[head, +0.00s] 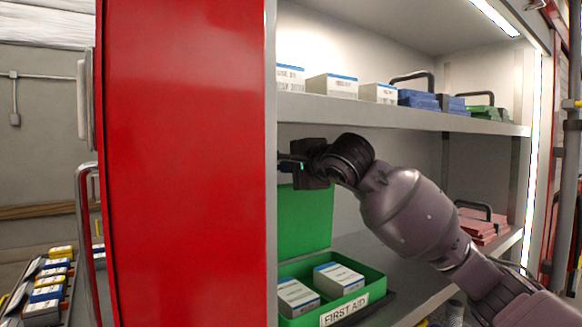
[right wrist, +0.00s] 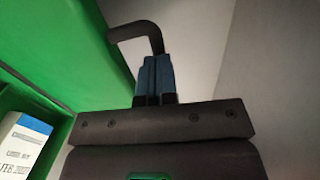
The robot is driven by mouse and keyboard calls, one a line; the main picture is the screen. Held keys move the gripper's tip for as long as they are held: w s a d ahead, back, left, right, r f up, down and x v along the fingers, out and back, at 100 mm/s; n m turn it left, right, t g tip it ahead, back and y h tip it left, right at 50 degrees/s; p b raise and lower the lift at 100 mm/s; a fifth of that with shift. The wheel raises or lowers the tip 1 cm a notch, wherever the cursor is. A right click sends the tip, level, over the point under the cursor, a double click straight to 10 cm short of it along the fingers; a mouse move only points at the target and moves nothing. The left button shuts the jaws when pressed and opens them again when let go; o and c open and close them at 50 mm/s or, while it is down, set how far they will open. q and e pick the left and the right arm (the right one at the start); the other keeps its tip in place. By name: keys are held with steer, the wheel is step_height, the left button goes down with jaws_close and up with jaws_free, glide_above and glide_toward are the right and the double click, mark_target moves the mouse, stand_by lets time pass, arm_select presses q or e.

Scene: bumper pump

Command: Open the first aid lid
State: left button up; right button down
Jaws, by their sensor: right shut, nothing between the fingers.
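The green first aid box (head: 375,291) sits on the lower shelf with its "FIRST AID" label facing front. Its green lid (head: 305,222) stands upright at the back left, so the box is open. White and blue cartons (head: 338,279) lie inside. My right gripper (head: 287,164) is above the lid, beside the red panel's edge. In the right wrist view its fingers (right wrist: 155,80) are shut and empty, near the dark lid handle (right wrist: 136,32). The lid (right wrist: 60,45) fills the upper left there. I cannot tell whether the fingers touch the handle. My left gripper is out of view.
A large red panel (head: 190,160) covers the left of the head view and hides part of the shelves. The upper shelf (head: 400,116) with cartons and blue cases runs above the right arm. A pink case (head: 482,226) stands at the right.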

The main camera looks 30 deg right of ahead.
steer(key=shift+w+r+p, duration=0.15)
steer(key=shift+w+p, duration=0.15)
steer(key=shift+w, duration=0.05)
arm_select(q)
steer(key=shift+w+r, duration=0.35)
arm_select(e)
steer(key=shift+g, duration=0.7)
steer(key=x, duration=0.4)
steer(key=shift+w+r, duration=0.2)
steer(key=shift+w, duration=0.15)
steer(key=shift+s, duration=0.1)
arm_select(q)
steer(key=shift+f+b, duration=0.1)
steer(key=shift+b, duration=0.25)
arm_select(e)
steer(key=v, duration=0.7)
steer(key=shift+s, duration=0.25)
